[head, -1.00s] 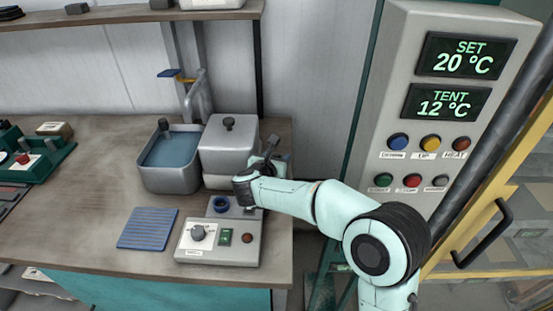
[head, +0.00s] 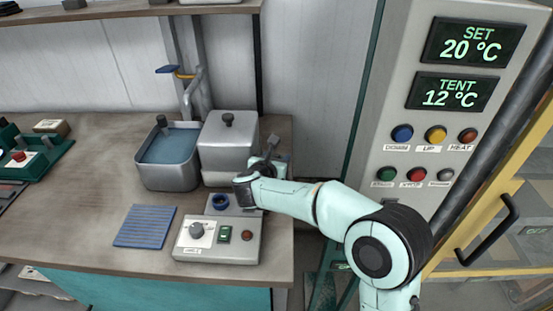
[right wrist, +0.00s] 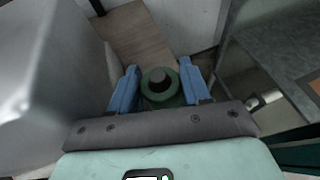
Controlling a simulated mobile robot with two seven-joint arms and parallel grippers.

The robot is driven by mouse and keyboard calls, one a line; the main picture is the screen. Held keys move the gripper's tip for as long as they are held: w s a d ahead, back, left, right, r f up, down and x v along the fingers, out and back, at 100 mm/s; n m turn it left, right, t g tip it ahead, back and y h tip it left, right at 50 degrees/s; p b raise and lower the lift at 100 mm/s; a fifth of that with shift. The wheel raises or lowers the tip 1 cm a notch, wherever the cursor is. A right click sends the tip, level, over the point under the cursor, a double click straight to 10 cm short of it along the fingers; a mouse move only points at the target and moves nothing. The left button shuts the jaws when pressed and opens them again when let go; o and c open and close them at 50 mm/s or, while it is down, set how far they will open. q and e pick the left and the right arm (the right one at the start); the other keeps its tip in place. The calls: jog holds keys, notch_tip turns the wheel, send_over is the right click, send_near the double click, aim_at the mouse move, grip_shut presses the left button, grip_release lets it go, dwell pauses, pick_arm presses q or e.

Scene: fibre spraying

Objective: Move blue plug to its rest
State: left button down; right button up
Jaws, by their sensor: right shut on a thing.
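My right gripper (right wrist: 158,88) is beside the right wall of the grey lidded box, near the back right corner of the bench. In the right wrist view its two blue fingers are shut on a green round thing (right wrist: 160,97) with a dark knob on top. In the head view the wrist hides most of this spot. My left gripper is not in view.
The lidded box (head: 228,150) and a water basin (head: 168,185) with a tap stand at the back. A blue ribbed mat (head: 145,227) lies left of the control unit. The control cabinet (head: 385,105) stands to the right. The bench's left middle is clear.

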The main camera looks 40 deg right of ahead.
jog(key=shift+f+b, duration=0.95)
jog(key=shift+f, duration=0.1)
jog(key=o, duration=1.2)
jog(key=shift+c, duration=0.2)
